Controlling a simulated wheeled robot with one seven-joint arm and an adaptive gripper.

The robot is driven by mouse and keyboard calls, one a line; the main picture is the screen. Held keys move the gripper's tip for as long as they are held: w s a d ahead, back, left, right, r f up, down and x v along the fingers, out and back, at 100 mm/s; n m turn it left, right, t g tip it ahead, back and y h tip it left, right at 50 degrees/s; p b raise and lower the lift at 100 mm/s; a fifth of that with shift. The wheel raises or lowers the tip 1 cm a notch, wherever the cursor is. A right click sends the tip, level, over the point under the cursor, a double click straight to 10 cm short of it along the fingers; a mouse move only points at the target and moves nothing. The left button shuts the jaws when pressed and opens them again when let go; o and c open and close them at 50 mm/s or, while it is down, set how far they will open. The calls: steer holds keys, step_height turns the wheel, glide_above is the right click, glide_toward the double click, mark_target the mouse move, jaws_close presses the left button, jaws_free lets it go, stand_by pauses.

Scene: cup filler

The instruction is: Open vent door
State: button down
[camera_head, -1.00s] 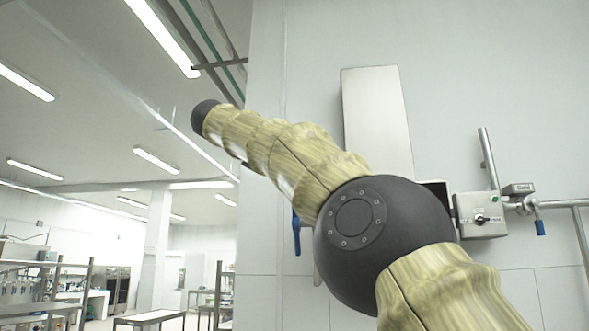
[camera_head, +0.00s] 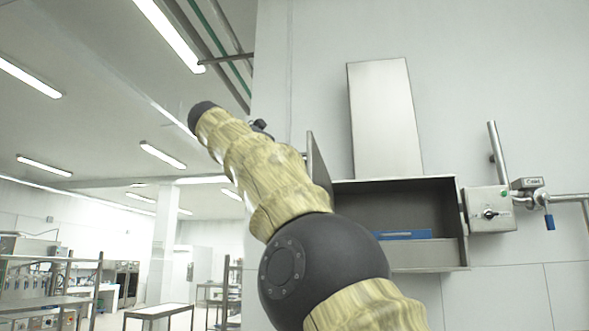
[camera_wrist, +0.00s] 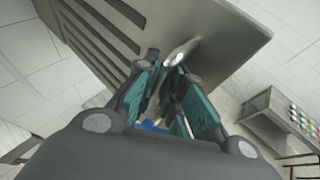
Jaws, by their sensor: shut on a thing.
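The vent door is a grey metal panel with long slots (camera_wrist: 215,40), filling the top of the wrist view. A light, shiny handle (camera_wrist: 181,51) stands out from its face. My gripper (camera_wrist: 174,80), with teal pads, is shut on this handle. In the head view, the door (camera_head: 318,168) shows as a narrow panel swung out at the left side of a steel vent box (camera_head: 433,182). The box front is uncovered and its dark inside shows, with a blue strip (camera_head: 405,235) in it. My arm hides the box's lower left part and most of the door.
A steel duct (camera_head: 385,115) rises above the box on the wall. A grey switch box (camera_head: 490,210) and a pipe with a blue-handled valve (camera_head: 549,221) are at the right. A table (camera_head: 155,312) stands in the room at left.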

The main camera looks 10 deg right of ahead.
steer(key=c, duration=1.9)
jaws_free()
steer(key=shift+s+d+r, duration=0.15)
steer(key=shift+d+r, duration=0.05)
steer(key=shift+r, duration=0.15)
steer(key=shift+o, duration=0.4)
steer(key=shift+d+f, duration=0.1)
steer(key=shift+a+f, duration=0.1)
steer(key=shift+a, duration=0.1)
steer(key=shift+f, duration=0.1)
